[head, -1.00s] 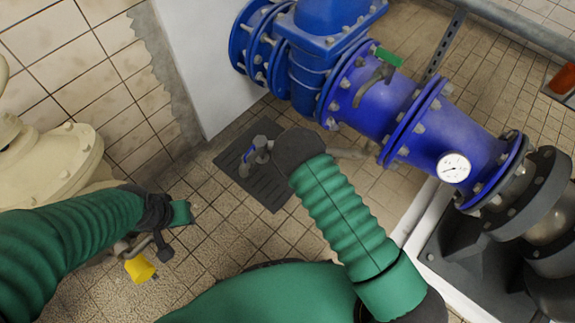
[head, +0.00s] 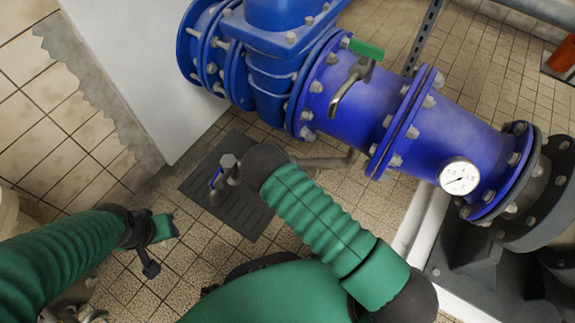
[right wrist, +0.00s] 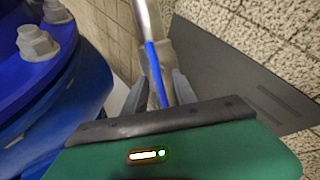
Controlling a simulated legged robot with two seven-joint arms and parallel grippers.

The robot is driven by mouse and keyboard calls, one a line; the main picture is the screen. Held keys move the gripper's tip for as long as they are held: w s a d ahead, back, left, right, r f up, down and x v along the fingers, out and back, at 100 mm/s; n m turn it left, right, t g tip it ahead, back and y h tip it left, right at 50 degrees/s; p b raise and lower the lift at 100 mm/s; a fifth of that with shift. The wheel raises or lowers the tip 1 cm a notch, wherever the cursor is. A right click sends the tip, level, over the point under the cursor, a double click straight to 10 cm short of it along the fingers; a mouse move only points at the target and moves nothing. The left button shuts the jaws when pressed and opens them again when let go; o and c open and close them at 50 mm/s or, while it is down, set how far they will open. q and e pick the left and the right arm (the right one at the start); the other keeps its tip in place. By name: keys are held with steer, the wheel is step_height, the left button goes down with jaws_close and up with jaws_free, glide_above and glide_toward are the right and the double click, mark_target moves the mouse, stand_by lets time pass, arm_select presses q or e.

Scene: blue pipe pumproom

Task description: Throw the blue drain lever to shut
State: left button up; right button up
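The blue drain lever (head: 216,178) is small and sits on a grey drain fitting low over the dark floor grate, left of my right wrist in the head view. In the right wrist view the lever (right wrist: 154,72) is a slim blue bar alongside a grey pipe. My right gripper (right wrist: 159,82) has its two grey fingers apart, with the lever showing between them; I cannot tell whether either finger touches it. In the head view these fingers are hidden by my wrist. My left gripper (head: 160,230) is at the lower left, away from the lever; its finger opening is unclear.
A large blue flanged pipe (head: 365,100) with a green-handled valve (head: 366,49) and a gauge (head: 460,177) runs across the upper right. A white pillar (head: 140,70) stands behind the dark grate (head: 245,218). Tiled floor lies open around the grate.

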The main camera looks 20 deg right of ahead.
steer(key=shift+w, duration=0.15)
steer(key=shift+c, duration=0.4)
jaws_close()
